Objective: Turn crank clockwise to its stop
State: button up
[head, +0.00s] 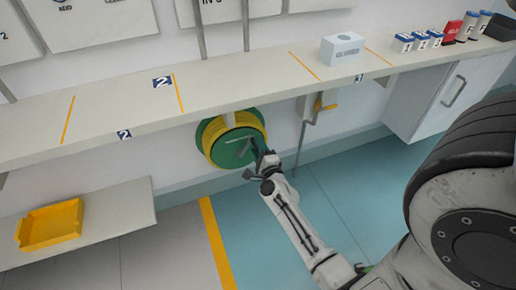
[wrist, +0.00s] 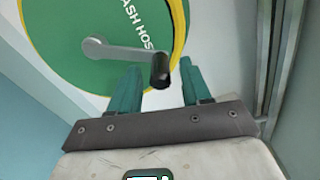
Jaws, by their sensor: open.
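The hose reel (head: 215,150) is a green disc with a yellow rim, mounted on the wall below the counter in the head view. In the wrist view the reel (wrist: 60,65) fills the upper left and bears white lettering ending in "ASH HOS". Its crank (wrist: 120,52) is a grey arm reaching right from the hub to a black knob (wrist: 161,71). My gripper (wrist: 160,84) is open, with one green finger on each side of the knob in the picture. I cannot tell whether either touches it. In the head view my gripper (head: 258,158) is at the reel's lower right.
The counter (head: 220,98) overhangs the reel. A low shelf (head: 110,215) with a yellow tray (head: 50,224) is at left. The floor (head: 340,180) in front is clear.

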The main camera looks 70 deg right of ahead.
jog(key=p+v, duration=0.1)
jog(key=v, duration=0.9)
jog(key=shift+s+a, duration=0.15)
jog(key=shift+s, duration=0.1)
jog(key=w+a+n+t+y, duration=0.2)
jog(key=w+a+n+y, duration=0.85)
jog(key=a+n, duration=0.3)
jog(key=s+a+f+n+g+y, duration=0.2)
jog(key=s+a+n+g+y, duration=0.3)
jog(key=s+a+n+g, duration=0.55)
jog(key=s+r+n+g+h, duration=0.2)
jog(key=s+r+n, duration=0.1)
jog(key=s+n, duration=0.25)
notch_tip(320, 180, up, 18)
jog(key=p, duration=1.8)
jog(key=shift+w+a+r+p, duration=0.2)
jog(key=shift+w+p, duration=0.1)
jog(key=shift+w, duration=0.1)
